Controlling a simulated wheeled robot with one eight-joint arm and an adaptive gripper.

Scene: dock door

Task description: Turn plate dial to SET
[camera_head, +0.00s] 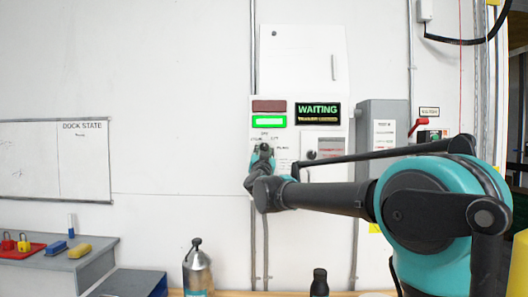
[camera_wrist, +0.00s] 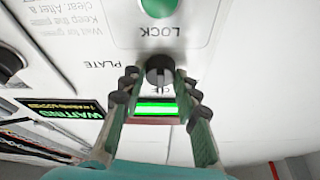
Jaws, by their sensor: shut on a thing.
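The plate dial (camera_wrist: 158,64) is a small dark round knob on the white control panel (camera_head: 257,180). In the wrist view, which is upside down, the word PLATE stands beside it and LOCK stands between it and a green button (camera_wrist: 158,6). My gripper (camera_wrist: 160,77) has a fingertip on each side of the knob and is shut on it. In the head view my gripper (camera_head: 263,150) is at the panel and hides the dial. I cannot tell which mark the dial points to, and I cannot read SET.
A lit green lamp (camera_head: 269,121) sits below a dark red one (camera_head: 269,106). The sign (camera_head: 318,113) reads WAITING. Bottles (camera_head: 197,270) stand below.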

